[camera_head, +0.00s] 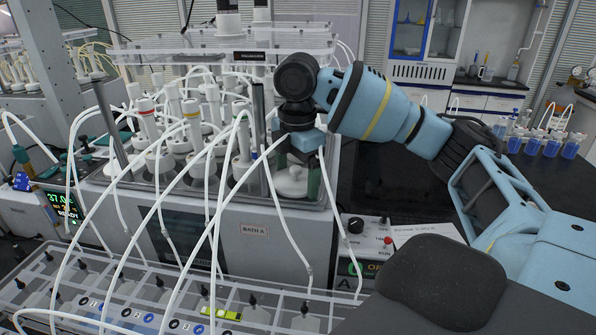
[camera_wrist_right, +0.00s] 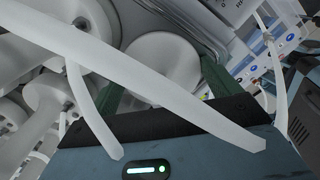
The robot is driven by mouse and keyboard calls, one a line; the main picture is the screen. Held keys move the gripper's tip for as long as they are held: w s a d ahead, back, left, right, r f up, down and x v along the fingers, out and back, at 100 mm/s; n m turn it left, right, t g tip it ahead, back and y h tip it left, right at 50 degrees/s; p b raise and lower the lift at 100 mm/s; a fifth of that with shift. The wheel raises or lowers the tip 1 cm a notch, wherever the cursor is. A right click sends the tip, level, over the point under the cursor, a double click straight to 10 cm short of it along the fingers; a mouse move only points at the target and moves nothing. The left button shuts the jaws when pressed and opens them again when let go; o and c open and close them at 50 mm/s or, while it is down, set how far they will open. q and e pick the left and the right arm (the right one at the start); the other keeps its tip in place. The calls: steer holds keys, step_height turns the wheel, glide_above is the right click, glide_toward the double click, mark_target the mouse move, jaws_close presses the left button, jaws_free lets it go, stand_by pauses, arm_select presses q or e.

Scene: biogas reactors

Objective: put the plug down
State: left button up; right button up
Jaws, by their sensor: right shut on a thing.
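My right gripper (camera_head: 296,178) points down over the right end of the water bath labelled BATH A (camera_head: 254,230). In the right wrist view the gripper (camera_wrist_right: 168,88) has a finger on each side of the plug's round white body (camera_wrist_right: 162,62). White tubes cross in front and hide part of it. I cannot tell whether the plug touches the bath's top. My left gripper is not in view.
Several white-capped reactors (camera_head: 240,165) with tubes crowd the bath left of the gripper. A clear rack (camera_head: 262,312) runs along the front. A control box with a black knob (camera_head: 356,225) stands at right. Blue-filled bottles (camera_head: 551,147) stand on the dark bench (camera_head: 400,185).

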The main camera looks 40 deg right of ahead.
mark_target(296, 167)
steer(key=o, duration=0.8)
steer(key=shift+a+f, duration=0.1)
steer(key=shift+f, duration=0.75)
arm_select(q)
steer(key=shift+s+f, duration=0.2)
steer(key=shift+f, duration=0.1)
arm_select(e)
steer(key=shift+o, duration=0.2)
steer(key=shift+f, duration=0.1)
steer(key=shift+r, duration=0.3)
step_height(296, 167, up, 8)
steer(key=shift+s+r+p, duration=0.1)
steer(key=shift+p, duration=0.4)
steer(key=shift+r, duration=0.3)
step_height(296, 167, up, 3)
steer(key=shift+f, duration=0.15)
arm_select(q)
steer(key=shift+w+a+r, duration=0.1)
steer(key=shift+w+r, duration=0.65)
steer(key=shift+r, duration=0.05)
arm_select(e)
steer(key=shift+r, duration=0.95)
